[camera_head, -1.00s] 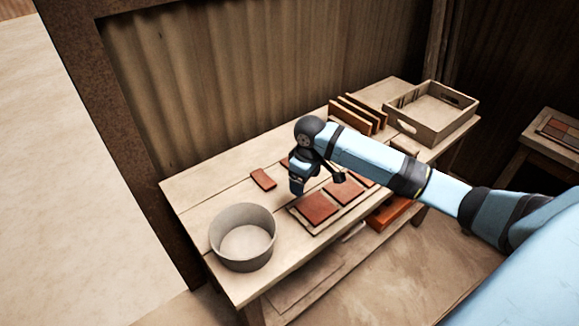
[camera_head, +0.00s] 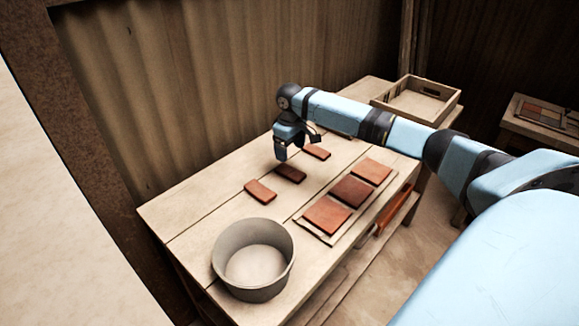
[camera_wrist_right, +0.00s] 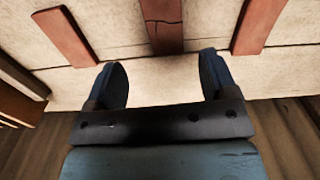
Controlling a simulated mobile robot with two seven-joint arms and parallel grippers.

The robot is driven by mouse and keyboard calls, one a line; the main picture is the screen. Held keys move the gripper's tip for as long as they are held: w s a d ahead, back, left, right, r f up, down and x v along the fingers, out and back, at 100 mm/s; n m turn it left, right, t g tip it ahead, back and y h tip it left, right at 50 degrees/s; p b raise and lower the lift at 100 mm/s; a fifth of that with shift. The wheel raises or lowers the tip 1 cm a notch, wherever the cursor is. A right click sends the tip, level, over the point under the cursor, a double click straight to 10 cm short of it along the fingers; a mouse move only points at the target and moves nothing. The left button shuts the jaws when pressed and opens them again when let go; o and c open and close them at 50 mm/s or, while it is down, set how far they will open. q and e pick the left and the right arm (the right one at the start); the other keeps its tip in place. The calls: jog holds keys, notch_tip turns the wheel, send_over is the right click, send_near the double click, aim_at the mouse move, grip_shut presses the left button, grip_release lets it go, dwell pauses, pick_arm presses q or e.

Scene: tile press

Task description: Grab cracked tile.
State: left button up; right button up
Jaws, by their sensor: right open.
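Three small terracotta tiles lie in a row on the wooden table. The middle tile (camera_head: 290,173) is darker, and in the right wrist view a dark crack line runs across this cracked tile (camera_wrist_right: 163,22). Its neighbours are a front-left tile (camera_head: 260,191) and a back-right tile (camera_head: 316,152). My right gripper (camera_head: 281,156) is above the table, close to the cracked tile on its back-left side. In the right wrist view its fingers (camera_wrist_right: 163,78) are spread and empty, with the cracked tile lying ahead between their lines. My left gripper is out of view.
A round grey bin (camera_head: 253,258) stands at the table's front left. A board (camera_head: 310,230) with three larger tiles lies along the front edge. A wooden crate (camera_head: 416,101) stands at the back right. A corrugated wall (camera_head: 190,90) rises close behind the table.

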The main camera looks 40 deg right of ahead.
aim_at(289, 170)
notch_tip(289, 170, down, 2)
jog(key=shift+a+f, duration=0.2)
jog(key=shift+f, duration=1.2)
jog(key=shift+a+f, duration=0.15)
jog(key=shift+f, duration=1.2)
jog(key=c, duration=1.1)
